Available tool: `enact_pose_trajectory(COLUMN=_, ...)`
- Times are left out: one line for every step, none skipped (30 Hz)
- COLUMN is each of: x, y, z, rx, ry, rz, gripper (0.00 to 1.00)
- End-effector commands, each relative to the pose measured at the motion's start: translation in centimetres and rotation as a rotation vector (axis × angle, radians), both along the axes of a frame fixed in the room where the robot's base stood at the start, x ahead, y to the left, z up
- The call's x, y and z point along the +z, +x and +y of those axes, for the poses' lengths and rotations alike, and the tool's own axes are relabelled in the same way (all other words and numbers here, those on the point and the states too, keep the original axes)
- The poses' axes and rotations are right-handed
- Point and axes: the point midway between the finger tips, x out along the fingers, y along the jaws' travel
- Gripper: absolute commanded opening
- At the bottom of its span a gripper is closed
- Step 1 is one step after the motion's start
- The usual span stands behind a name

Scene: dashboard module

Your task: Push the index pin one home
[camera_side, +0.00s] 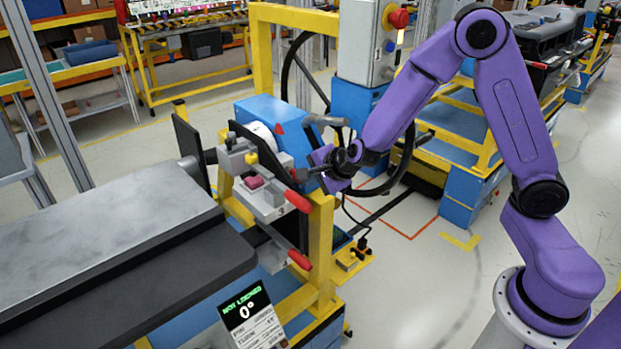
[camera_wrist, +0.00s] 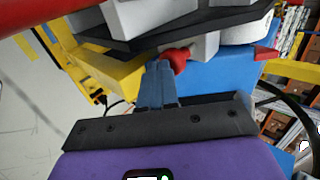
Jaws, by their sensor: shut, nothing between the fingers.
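My gripper (camera_side: 312,172) is at the right side of the indexing fixture (camera_side: 262,200), its fingers pointing left toward it. In the wrist view the two fingers (camera_wrist: 158,70) are together and empty. A red round knob (camera_wrist: 178,59) is right beside the fingertips, in front of a grey block; it appears to be a pin's knob. I cannot tell whether the fingertips touch it. In the side view this knob (camera_side: 302,175) shows small near the fingertips. No number is readable on it, and its pin shaft is hidden.
Red-handled levers (camera_side: 297,200) stick out from the fixture's front, one above the other. A yellow frame (camera_side: 321,235) and a blue housing (camera_side: 268,112) surround it. A grey dashboard-like panel (camera_side: 110,245) lies left.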

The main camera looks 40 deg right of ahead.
Motion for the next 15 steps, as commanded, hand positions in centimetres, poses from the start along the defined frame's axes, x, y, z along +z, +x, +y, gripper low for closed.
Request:
enact_pose_trajectory(x=0.0, y=0.1, z=0.0, rx=-0.001, ry=0.000, rz=0.001, gripper=0.00)
enact_pose_trajectory(x=0.0, y=0.1, z=0.0, rx=-0.001, ry=0.000, rz=0.001, gripper=0.00)
enact_pose_trajectory(x=0.0, y=0.1, z=0.0, rx=0.000, ry=0.000, rz=0.001, gripper=0.00)
enact_pose_trajectory(x=0.0, y=0.1, z=0.0, rx=0.000, ry=0.000, rz=0.001, gripper=0.00)
enact_pose_trajectory(x=0.0, y=0.1, z=0.0, rx=0.000, ry=0.000, rz=0.001, gripper=0.00)
enact_pose_trajectory(x=0.0, y=0.1, z=0.0, rx=0.000, ry=0.000, rz=0.001, gripper=0.00)
enact_pose_trajectory(x=0.0, y=0.1, z=0.0, rx=0.000, ry=0.000, rz=0.001, gripper=0.00)
enact_pose_trajectory(x=0.0, y=0.1, z=0.0, rx=0.000, ry=0.000, rz=0.001, gripper=0.00)
enact_pose_trajectory(x=0.0, y=0.1, z=0.0, rx=0.000, ry=0.000, rz=0.001, gripper=0.00)
enact_pose_trajectory(x=0.0, y=0.1, z=0.0, rx=0.000, ry=0.000, rz=0.001, gripper=0.00)
enact_pose_trajectory(x=0.0, y=0.2, z=0.0, rx=0.000, ry=0.000, rz=0.001, gripper=0.00)
enact_pose_trajectory(x=0.0, y=0.4, z=0.0, rx=0.000, ry=0.000, rz=0.001, gripper=0.00)
enact_pose_trajectory(x=0.0, y=0.6, z=0.0, rx=0.000, ry=0.000, rz=0.001, gripper=0.00)
enact_pose_trajectory(x=0.0, y=0.8, z=0.0, rx=0.000, ry=0.000, rz=0.001, gripper=0.00)
enact_pose_trajectory(x=0.0, y=1.2, z=0.0, rx=-0.001, ry=0.001, rz=0.002, gripper=0.00)
